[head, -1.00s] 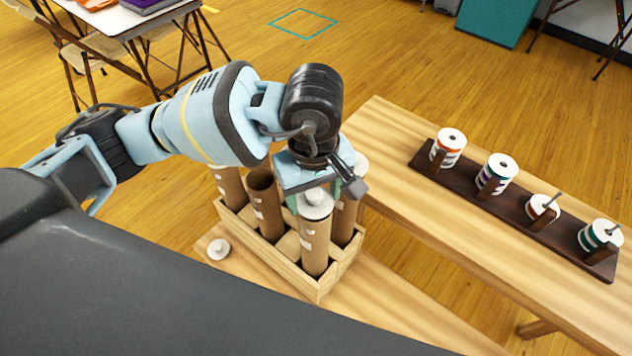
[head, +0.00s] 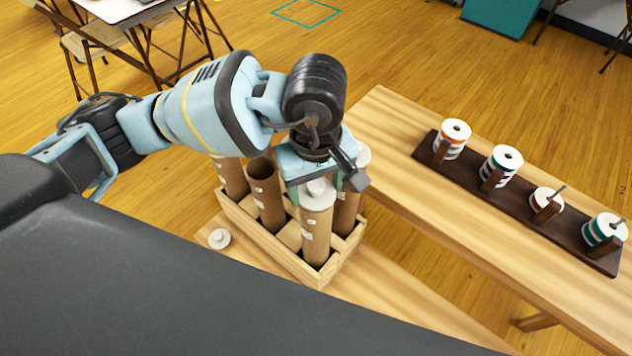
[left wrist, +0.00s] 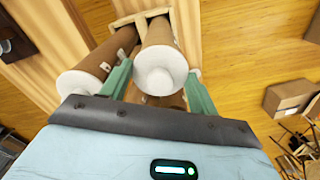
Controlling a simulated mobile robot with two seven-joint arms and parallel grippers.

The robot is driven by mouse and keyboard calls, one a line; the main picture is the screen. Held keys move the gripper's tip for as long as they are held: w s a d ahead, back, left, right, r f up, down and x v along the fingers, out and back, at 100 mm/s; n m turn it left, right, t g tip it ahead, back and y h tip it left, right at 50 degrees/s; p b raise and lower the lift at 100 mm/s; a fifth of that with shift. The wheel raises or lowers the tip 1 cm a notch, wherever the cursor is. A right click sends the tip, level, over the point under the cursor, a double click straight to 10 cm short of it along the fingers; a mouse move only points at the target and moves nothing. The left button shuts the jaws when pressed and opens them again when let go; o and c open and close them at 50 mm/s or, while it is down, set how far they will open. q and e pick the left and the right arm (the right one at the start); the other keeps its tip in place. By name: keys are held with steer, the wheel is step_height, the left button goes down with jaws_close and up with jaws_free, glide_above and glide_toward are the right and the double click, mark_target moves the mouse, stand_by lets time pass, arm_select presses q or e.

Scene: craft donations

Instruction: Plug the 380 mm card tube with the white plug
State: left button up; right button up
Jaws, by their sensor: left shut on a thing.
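My left gripper (head: 324,185) points down over the front tube in a wooden crate (head: 285,252), its fingers on either side of a white plug (head: 316,192). The plug is a round disc with a small knob, at the top of a brown card tube (head: 316,235). The left wrist view shows the plug (left wrist: 158,78) between the green fingers, in line with the tube (left wrist: 160,35). How deep it sits is hard to tell. Another white plug (head: 219,238) lies on the bench left of the crate. My right gripper is out of view.
Other tubes stand close by in the crate: an open one (head: 266,195), one at the back left (head: 232,178), and a white-topped one (head: 347,215) at right. A bench (head: 400,130) holds a dark rack (head: 478,190) of spools.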

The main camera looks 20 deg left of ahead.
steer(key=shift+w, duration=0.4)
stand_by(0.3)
arm_select(q)
steer(key=shift+f, duration=0.1)
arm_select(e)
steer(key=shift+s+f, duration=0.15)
arm_select(q)
steer(key=shift+f+b, duration=0.3)
steer(key=shift+f, duration=0.1)
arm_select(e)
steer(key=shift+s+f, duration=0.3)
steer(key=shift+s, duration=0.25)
arm_select(q)
steer(key=shift+f, duration=0.1)
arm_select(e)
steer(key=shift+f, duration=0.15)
